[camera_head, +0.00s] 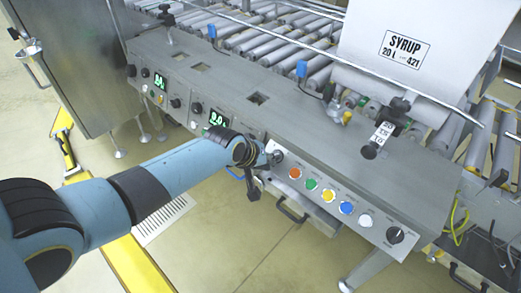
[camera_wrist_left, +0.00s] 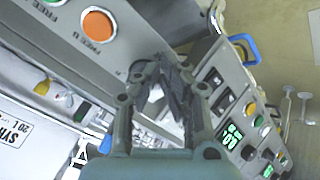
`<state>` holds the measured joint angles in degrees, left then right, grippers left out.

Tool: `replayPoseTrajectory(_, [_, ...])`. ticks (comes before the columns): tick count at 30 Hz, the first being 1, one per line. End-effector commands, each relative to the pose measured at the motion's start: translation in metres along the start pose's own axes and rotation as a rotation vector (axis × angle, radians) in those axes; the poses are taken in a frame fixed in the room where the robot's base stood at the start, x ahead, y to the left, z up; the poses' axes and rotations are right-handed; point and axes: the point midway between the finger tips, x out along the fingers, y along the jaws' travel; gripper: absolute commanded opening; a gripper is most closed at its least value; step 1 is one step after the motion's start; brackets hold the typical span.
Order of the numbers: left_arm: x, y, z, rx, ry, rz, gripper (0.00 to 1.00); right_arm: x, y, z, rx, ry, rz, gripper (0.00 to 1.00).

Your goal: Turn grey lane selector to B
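The front control panel (camera_head: 325,190) carries a row of coloured buttons, with a black rotary knob (camera_head: 395,235) at its right end. My left gripper (camera_head: 276,157) is at the panel's left end, just left of the orange button (camera_head: 295,173). In the left wrist view the orange button (camera_wrist_left: 98,25) is up and left of the left gripper's fingers (camera_wrist_left: 165,68). The fingers lean towards each other at the panel edge. I cannot make out the grey lane selector; the gripper covers that end of the panel. Whether the fingers hold anything is unclear. My right gripper is not in view.
Green (camera_head: 311,184), yellow (camera_head: 328,195), blue (camera_head: 346,207) and white (camera_head: 365,220) buttons sit close together on the panel. Panels with green displays (camera_head: 218,119) are left of the gripper.

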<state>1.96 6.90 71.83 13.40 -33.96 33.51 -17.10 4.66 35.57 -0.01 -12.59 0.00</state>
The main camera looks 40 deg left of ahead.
Motion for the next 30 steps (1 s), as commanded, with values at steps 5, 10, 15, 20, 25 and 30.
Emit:
replayPoseTrajectory(5, [-0.0032, 0.0206, -0.0228, 0.011, 0.047, 0.040, 0.00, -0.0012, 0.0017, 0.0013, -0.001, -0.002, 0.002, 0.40])
replayPoseTrajectory(10, [-0.0031, 0.0214, -0.0220, 0.009, 0.046, 0.041, 0.00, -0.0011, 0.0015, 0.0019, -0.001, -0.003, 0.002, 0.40])
replayPoseTrajectory(15, [-0.0031, 0.0221, -0.0215, 0.008, 0.045, 0.043, 0.11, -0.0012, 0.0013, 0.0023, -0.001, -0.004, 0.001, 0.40])
replayPoseTrajectory(20, [-0.0033, 0.0218, -0.0218, 0.008, 0.046, 0.043, 0.32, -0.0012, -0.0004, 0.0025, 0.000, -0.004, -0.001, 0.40])
replayPoseTrajectory(25, [-0.0036, 0.0199, -0.0221, 0.009, 0.045, 0.041, 0.46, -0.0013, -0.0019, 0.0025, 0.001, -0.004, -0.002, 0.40])
replayPoseTrajectory(30, [-0.0028, 0.0170, -0.0184, 0.008, 0.038, 0.036, 0.46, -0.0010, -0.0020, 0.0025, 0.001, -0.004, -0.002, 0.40])
